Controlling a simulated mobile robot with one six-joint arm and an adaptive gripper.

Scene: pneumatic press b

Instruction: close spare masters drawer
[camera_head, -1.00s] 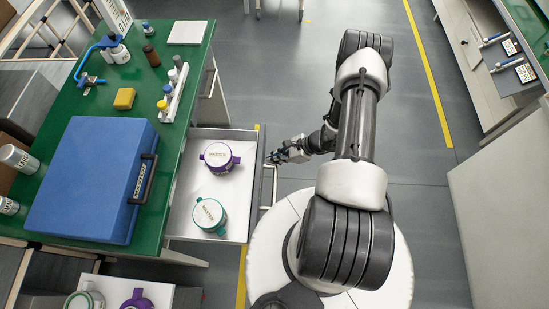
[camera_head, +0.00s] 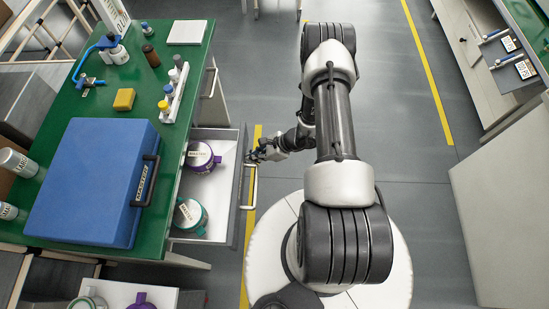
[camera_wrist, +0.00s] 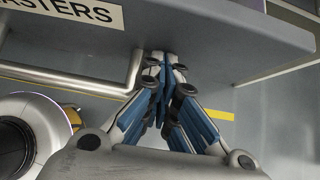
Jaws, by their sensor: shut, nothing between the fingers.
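The open drawer (camera_head: 225,225) sticks out to the right from under the green workbench, with its grey front (camera_head: 239,190) and a bar handle (camera_head: 251,186). My gripper (camera_head: 254,155) is at the far end of the drawer front, by the handle. In the wrist view my gripper (camera_wrist: 163,65) is shut and empty, its fingertips against or very near the grey front, beside the handle bar (camera_wrist: 75,84). A label ending in "MASTERS" (camera_wrist: 75,10) shows on the front.
The green bench (camera_head: 130,103) carries a blue case (camera_head: 95,180), a yellow block (camera_head: 124,99) and a bottle rack (camera_head: 173,92). Another drawer or tray (camera_head: 115,294) with round items is at the lower left.

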